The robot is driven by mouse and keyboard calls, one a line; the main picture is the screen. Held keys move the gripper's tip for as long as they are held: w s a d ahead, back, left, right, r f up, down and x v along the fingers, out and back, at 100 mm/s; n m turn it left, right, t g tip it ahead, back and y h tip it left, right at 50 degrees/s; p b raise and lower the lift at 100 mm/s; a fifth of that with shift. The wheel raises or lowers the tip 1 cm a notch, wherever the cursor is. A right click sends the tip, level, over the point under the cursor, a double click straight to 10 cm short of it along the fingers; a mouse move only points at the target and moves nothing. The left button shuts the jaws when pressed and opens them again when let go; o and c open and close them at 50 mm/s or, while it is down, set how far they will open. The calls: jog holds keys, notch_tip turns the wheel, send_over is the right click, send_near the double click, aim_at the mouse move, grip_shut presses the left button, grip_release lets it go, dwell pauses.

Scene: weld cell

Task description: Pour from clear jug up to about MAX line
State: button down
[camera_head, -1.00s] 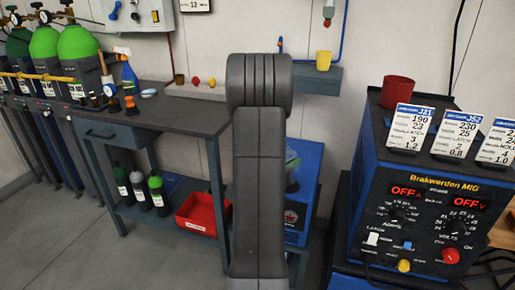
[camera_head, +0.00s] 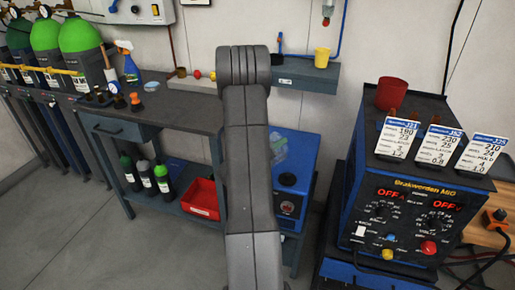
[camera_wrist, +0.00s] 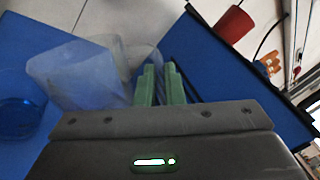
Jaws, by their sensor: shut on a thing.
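The clear jug (camera_wrist: 75,75) is in the left half of the wrist view, over a blue surface. It also shows as a pale, see-through shape just right of my arm in the head view (camera_head: 278,148). My gripper (camera_wrist: 160,75) has green fingers and is shut on the jug at its handle side, though the grip is partly hidden. The blue box (camera_head: 309,150) under the jug has a dark round opening or cap (camera_head: 288,179) on top. A dark round ring (camera_wrist: 18,118) shows at the wrist view's left edge. I see no MAX line and cannot make out the jug's liquid level.
The blue welding machine (camera_head: 405,200), with price-like cards and a red cup (camera_head: 391,94) on top, stands close on the right. A grey workbench (camera_head: 180,112) with bottles and a red bin (camera_head: 201,198) is on the left. A wall shelf (camera_head: 305,75) holds a yellow cup. Open floor lies front left.

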aim_at(274, 135)
jog(key=shift+w+a+r+n+p, duration=0.15)
jog(key=shift+r+n+p, duration=0.25)
jog(key=shift+p, duration=0.2)
jog(key=shift+w+a+r+n+p, duration=0.15)
jog(key=shift+r+n+p, duration=0.2)
jog(key=shift+p, duration=0.2)
jog(key=shift+w+a+n+p, duration=0.35)
jog(key=shift+n+p, duration=0.3)
jog(key=shift+p, duration=0.2)
jog(key=shift+s+d, duration=0.3)
jog(key=shift+s, duration=0.15)
dwell(0.6)
jog(key=shift+w+a+r+n+p, duration=0.55)
jog(key=shift+n+p, duration=0.45)
jog(key=shift+p, duration=0.55)
dwell(2.9)
